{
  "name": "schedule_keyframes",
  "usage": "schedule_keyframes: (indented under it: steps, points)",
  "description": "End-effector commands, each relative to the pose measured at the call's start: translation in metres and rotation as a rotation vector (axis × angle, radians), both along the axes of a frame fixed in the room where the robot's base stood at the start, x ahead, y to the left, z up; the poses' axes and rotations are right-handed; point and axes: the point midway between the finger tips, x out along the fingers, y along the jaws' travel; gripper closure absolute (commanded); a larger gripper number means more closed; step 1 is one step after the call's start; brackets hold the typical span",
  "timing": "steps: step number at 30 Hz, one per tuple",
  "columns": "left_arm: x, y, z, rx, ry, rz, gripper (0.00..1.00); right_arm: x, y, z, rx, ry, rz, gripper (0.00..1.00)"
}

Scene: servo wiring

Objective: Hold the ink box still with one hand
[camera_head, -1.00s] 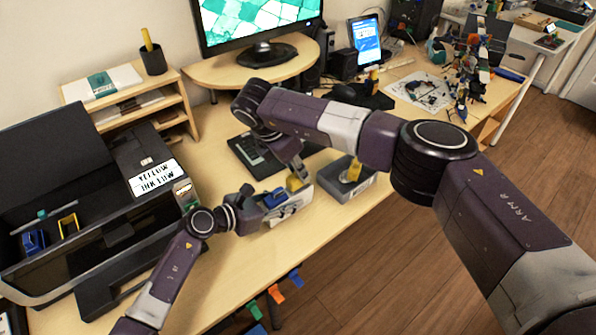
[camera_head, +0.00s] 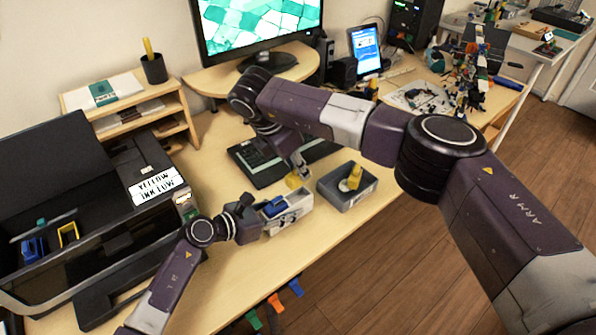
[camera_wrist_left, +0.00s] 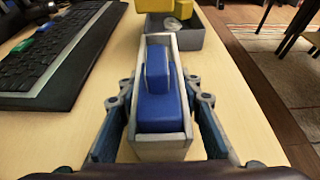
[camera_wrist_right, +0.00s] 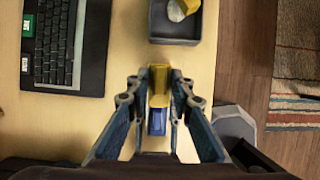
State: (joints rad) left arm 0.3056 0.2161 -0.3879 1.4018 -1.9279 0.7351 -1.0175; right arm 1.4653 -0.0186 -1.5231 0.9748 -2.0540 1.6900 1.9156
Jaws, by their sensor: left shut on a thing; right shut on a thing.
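The ink box (camera_head: 290,217) is a small open white box on the desk, with a blue cartridge (camera_head: 273,207) standing in its near end. My left gripper (camera_head: 256,212) is shut on the box; in the left wrist view its fingers lie along both side walls of the box (camera_wrist_left: 162,150), around the blue cartridge (camera_wrist_left: 158,100). My right gripper (camera_wrist_right: 159,88) is shut on a yellow cartridge (camera_wrist_right: 158,78), which is over or beside the box's far end in the head view (camera_head: 296,180). The exact gap between yellow cartridge and box cannot be told.
A grey tray (camera_head: 345,203) with a yellow item (camera_head: 354,177) stands right of the box. A black keyboard (camera_head: 258,168) lies behind. The open printer (camera_head: 150,215), with blue and yellow cartridges inside and a low yellow ink label, fills the left. The desk's front edge is close.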

Motion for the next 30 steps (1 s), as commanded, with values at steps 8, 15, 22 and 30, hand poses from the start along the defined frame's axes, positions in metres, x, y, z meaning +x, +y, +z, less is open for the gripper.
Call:
schedule_keyframes:
  steps: [8, 15, 22, 30]
  points:
    - [0.0, 0.0, 0.0, 0.0, 0.0, 0.0, 0.93, 0.0, 0.0, 0.003, 0.0, 0.0, 0.0, 1.0]
    - [0.0, 0.0, 0.0, 0.0, 0.0, 0.0, 0.47, 0.0, 0.0, 0.002, -0.001, -0.001, 0.0, 1.0]
    - [0.0, 0.001, 0.0, 0.0, 0.0, 0.0, 0.47, 0.0, 0.0, 0.002, -0.001, -0.001, 0.0, 1.0]
    - [-0.016, 0.024, 0.01, 0.005, -0.002, 0.0, 0.47, 0.0, 0.0, 0.002, -0.001, -0.001, 0.0, 1.0]
